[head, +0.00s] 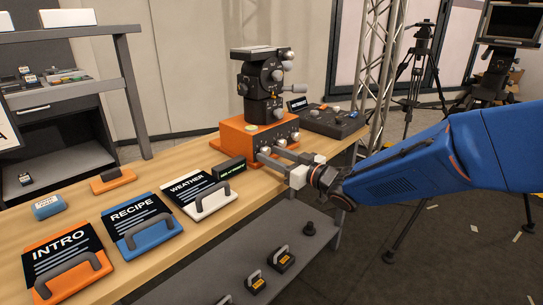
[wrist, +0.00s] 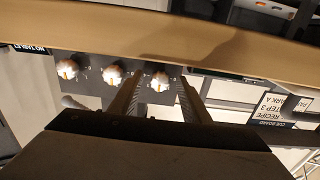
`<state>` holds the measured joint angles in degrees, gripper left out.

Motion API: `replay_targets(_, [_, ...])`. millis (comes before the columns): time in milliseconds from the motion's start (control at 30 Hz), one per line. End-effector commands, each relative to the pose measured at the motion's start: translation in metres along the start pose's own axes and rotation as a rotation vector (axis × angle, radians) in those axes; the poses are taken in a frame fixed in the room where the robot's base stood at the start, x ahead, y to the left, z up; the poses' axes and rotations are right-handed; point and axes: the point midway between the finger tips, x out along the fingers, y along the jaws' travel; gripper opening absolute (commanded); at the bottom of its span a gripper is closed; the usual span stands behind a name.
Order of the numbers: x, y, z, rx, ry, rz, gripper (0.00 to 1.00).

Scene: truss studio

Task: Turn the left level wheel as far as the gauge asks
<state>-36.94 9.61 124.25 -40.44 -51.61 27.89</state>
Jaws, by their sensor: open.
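An orange box (head: 234,139) with a black camera head on it stands at the bench's front edge. Its front carries three silver level wheels, each with an orange mark. The left level wheel (head: 264,150) is at the near end; the wrist view is turned over, so that wheel (wrist: 160,79) shows rightmost there. My gripper (head: 270,156) is open in front of it. In the wrist view its fingers (wrist: 158,86) lie on both sides of the wheel, with gaps visible; contact cannot be told. A small black gauge (head: 229,169) with green text, too small to read, stands beside the box.
The WEATHER board (head: 198,197) lies near the gauge, with the RECIPE (head: 142,222) and INTRO (head: 62,260) boards further left. A dark control panel (head: 333,121) stands behind right. A grey shelf (head: 200,270) is below.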

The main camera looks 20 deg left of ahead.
Motion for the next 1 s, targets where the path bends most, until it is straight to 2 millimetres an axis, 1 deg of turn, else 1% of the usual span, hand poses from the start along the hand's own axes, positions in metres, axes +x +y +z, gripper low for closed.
replay_targets(133, [0.0063, -0.0001, 0.0002, 0.000, 0.000, 0.000, 0.43])
replay_targets(400, [0.0071, -0.0001, 0.0002, 0.000, 0.000, 0.000, 0.43])
replay_targets(567, [0.0070, -0.0001, 0.0001, 0.000, 0.000, 0.000, 0.05])
replay_targets(600, [0.0070, -0.0001, 0.0001, 0.000, 0.000, 0.000, 0.02])
replay_targets(833, [0.0069, -0.0002, 0.0001, 0.012, 0.000, 0.000, 0.02])
replay_targets(1000, [0.0068, -0.0004, 0.0001, 0.068, 0.000, 0.000, 0.02])
